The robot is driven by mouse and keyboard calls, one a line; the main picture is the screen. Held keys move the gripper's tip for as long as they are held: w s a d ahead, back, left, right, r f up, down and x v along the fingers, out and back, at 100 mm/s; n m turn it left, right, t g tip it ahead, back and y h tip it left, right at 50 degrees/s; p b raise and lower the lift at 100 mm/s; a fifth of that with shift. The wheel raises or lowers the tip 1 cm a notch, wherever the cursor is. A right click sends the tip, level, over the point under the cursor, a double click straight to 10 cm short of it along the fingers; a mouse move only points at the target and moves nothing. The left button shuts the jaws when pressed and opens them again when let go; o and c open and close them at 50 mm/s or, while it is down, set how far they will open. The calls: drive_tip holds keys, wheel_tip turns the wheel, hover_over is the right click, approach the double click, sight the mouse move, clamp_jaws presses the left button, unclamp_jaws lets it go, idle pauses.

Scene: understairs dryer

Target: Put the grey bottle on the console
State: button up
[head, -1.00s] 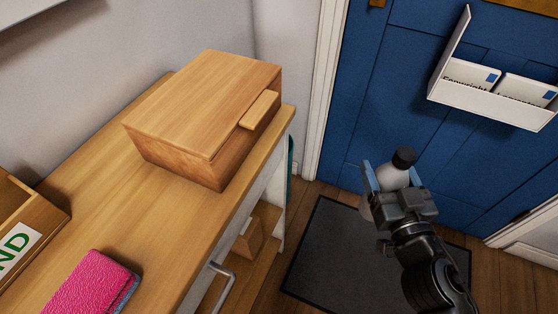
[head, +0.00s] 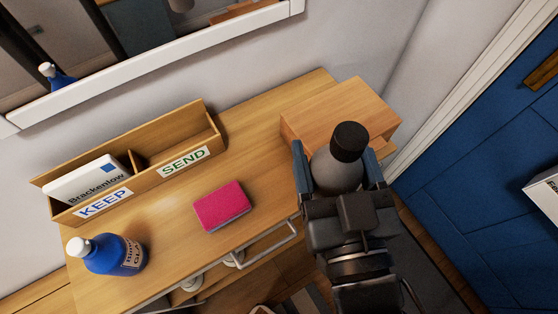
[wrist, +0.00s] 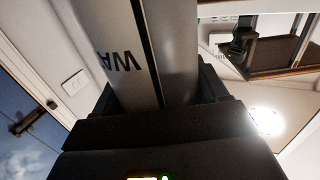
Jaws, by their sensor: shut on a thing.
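The grey bottle (head: 337,170) with a black cap is upright or nearly so between the fingers of my gripper (head: 338,178). My gripper is shut on it. In the wrist view the bottle's grey side (wrist: 160,50) fills the middle, with part of dark lettering showing between the fingers. The wooden console (head: 160,237) lies to the left and behind. In the head view the bottle overlaps the console's right end and the wooden box (head: 368,105). I cannot tell how high it is above the console top.
On the console are a pink sponge (head: 222,206), a blue bottle (head: 112,254) lying or standing at the front left, and a wooden KEEP/SEND sorter (head: 203,137) holding an envelope (head: 87,181). A mirror (head: 180,62) hangs behind. Clear wood shows around the sponge.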

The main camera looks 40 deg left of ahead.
drive_tip(key=w+a+f+b, duration=0.2)
drive_tip(key=a+f, duration=0.8)
drive_tip(key=a, duration=0.1)
drive_tip(key=shift+w+a+f, duration=0.2)
drive_tip(key=shift+w+f, duration=0.1)
drive_tip(key=shift+f, duration=0.05)
drive_tip(key=shift+f+b, duration=0.15)
drive_tip(key=shift+b, duration=0.25)
drive_tip(key=o, duration=1.4)
drive_tip(key=shift+c, duration=0.2)
